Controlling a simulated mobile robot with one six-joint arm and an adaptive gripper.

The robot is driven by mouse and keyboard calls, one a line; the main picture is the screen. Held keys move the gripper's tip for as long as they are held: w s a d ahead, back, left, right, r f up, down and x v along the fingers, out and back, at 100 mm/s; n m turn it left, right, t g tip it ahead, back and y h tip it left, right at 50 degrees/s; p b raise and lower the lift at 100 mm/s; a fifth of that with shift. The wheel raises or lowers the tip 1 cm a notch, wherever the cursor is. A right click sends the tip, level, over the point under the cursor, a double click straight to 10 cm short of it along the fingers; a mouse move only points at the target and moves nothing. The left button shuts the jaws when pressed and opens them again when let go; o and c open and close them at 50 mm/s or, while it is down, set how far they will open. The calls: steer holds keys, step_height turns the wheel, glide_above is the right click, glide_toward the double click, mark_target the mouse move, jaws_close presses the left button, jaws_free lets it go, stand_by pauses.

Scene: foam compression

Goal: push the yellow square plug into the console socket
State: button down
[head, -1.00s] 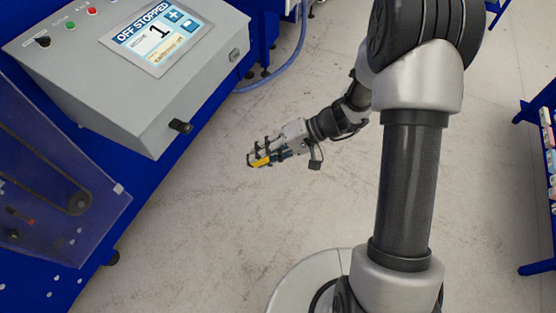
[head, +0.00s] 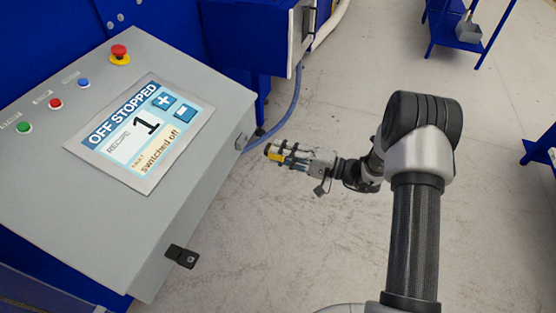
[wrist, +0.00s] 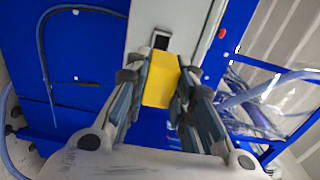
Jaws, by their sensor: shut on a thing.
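My gripper (head: 284,154) is shut on the yellow square plug (head: 274,154), to the right of the grey console (head: 70,165). In the wrist view the yellow plug (wrist: 162,80) sits between both fingers of my gripper (wrist: 160,72), its far end pointing at the console's grey side. A dark square socket (wrist: 161,39) in a pale frame lies just beyond the plug there, apart from it.
A blue hose (head: 290,119) hangs behind my gripper near a blue machine (head: 250,40). The screen reads OFF STOPPED.

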mark_target(269, 147)
steer(key=shift+x, duration=0.75)
steer(key=shift+p+x, duration=0.5)
steer(key=shift+x, duration=0.75)
steer(key=shift+b+x, duration=0.5)
steer(key=shift+x, duration=0.5)
steer(key=shift+b+x, duration=0.75)
steer(key=shift+x, duration=0.4)
steer(key=c, duration=1.3)
jaws_free()
steer(key=shift+b+v, duration=0.65)
steer(key=shift+v, duration=2.3)
